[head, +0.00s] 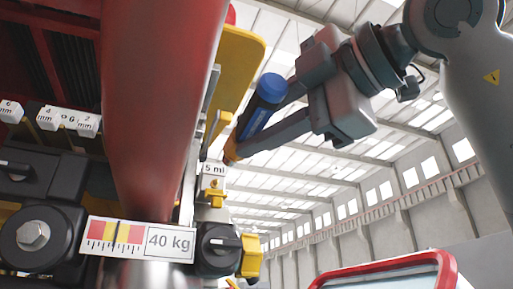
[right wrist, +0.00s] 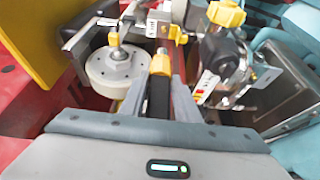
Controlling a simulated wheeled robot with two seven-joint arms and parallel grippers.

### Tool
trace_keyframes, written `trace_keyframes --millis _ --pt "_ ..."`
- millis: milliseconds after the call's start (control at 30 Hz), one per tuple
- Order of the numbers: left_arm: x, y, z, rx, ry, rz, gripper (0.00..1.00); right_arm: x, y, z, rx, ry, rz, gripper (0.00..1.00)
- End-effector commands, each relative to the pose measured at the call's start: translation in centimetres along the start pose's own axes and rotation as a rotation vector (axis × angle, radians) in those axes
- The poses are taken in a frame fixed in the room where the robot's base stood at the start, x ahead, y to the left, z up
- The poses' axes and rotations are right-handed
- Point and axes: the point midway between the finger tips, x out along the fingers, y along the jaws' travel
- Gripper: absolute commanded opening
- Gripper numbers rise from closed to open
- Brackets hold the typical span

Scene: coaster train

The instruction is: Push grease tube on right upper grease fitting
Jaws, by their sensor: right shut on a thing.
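The grease tube (head: 259,112) is blue with an orange-yellow tip, and in the head view it slants down to the left. My right gripper (head: 248,128) comes in from the right and is shut on it. In the right wrist view the tube (right wrist: 160,88) looks dark with a yellow end, between the two fingers. In the head view its tip is just above a small yellow fitting (head: 214,190) by a "5 ml" label (head: 214,169). I cannot tell whether they touch. In the right wrist view a yellow-tipped fitting (right wrist: 114,37) tops a pale round wheel. My left gripper is not in view.
A thick red column (head: 160,90) and a yellow plate (head: 240,55) stand left of the tube. Below are a "40 kg" gauge plate (head: 140,239) and a black knob (head: 217,246). The wrist view shows a yellow knob (right wrist: 227,14). The space right of the fitting looks open.

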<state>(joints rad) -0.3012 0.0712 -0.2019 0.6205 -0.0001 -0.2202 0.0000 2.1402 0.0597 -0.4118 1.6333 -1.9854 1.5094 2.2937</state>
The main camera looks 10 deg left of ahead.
Motion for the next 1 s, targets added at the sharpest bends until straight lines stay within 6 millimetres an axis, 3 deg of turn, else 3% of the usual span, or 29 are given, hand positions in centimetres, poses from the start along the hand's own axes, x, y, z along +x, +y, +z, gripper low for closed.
trace_keyframes --millis 267,1000 --pt "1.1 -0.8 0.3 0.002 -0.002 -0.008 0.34 -0.1 -0.2 0.0 0.000 0.001 0.002 0.00" --pt "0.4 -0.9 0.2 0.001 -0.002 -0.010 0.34 5.3 0.1 2.4 0.001 0.001 0.001 0.00"
